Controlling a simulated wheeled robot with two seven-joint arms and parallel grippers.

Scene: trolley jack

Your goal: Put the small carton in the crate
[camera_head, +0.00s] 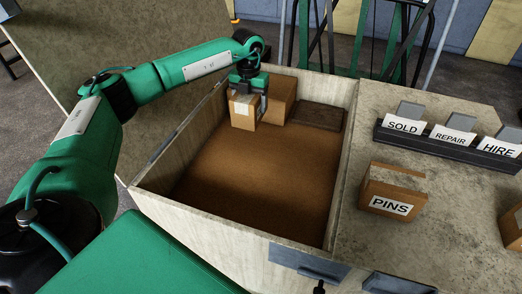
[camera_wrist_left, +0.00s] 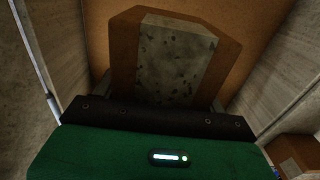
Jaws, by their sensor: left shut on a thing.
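A small brown carton (camera_head: 243,112) with a white label hangs in my left gripper (camera_head: 249,92), which is shut on it. The carton is inside the outline of the open wooden crate (camera_head: 347,160), near its far left corner. I cannot tell whether its base touches the crate's brown floor (camera_head: 255,180). The left wrist view shows a grey speckled block shape just beyond the gripper's palm, over brown, between pale walls; I cannot tell which face it is. My right gripper is not in view.
A larger brown box (camera_head: 281,98) and a dark flat block (camera_head: 316,116) sit along the crate's far wall, right of the carton. The crate's near floor is clear. A PINS box (camera_head: 390,192) and a card rack (camera_head: 447,146) stand on the counter to the right.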

